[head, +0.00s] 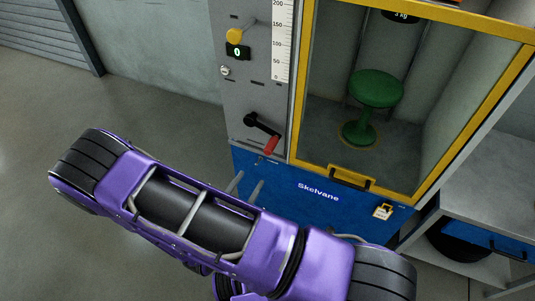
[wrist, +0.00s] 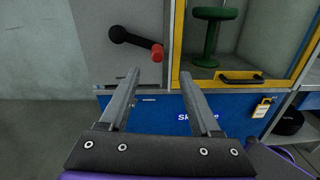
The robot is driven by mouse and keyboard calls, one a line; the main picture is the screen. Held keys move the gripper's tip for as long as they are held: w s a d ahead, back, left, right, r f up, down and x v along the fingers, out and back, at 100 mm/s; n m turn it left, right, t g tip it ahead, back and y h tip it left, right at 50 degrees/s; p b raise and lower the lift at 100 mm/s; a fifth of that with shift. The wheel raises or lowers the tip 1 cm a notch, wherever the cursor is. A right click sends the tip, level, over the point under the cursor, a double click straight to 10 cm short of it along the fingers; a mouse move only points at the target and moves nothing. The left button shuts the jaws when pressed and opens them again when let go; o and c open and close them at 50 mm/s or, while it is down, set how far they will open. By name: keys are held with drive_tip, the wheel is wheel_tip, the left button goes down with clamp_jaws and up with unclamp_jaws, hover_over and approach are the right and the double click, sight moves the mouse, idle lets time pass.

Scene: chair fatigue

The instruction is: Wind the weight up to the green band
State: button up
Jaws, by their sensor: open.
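The crank, a black arm (head: 262,124) with a red handle (head: 271,145), is on the grey panel of the test machine. It also shows in the wrist view, with the red handle (wrist: 157,53) just beyond my fingertips. My gripper (wrist: 159,76) is open and empty, below the handle in the picture and apart from it. A dark weight (head: 402,16) marked in kg hangs at the top of the cabinet, partly cut off by the frame. A green stool (head: 376,88) stands below it. A white scale (head: 283,45) shows numbers up to 200; no green band is visible on it.
A yellow knob (head: 234,36) and a display reading 0 (head: 237,52) are above the crank. The yellow-framed door (head: 297,95) looks closed, with a dark handle (head: 350,178). A yellow padlock-like tag (head: 382,211) is on the blue base. Floor at left is clear.

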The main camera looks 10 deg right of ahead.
sight(272, 145)
drive_tip(key=shift+n, duration=0.3)
drive_tip(key=x, duration=1.1)
drive_tip(key=f+x, duration=0.1)
drive_tip(key=x, duration=0.5)
drive_tip(key=shift+w+a+b, duration=0.2)
drive_tip(key=shift+a+b, duration=0.1)
clamp_jaws()
idle(0.4)
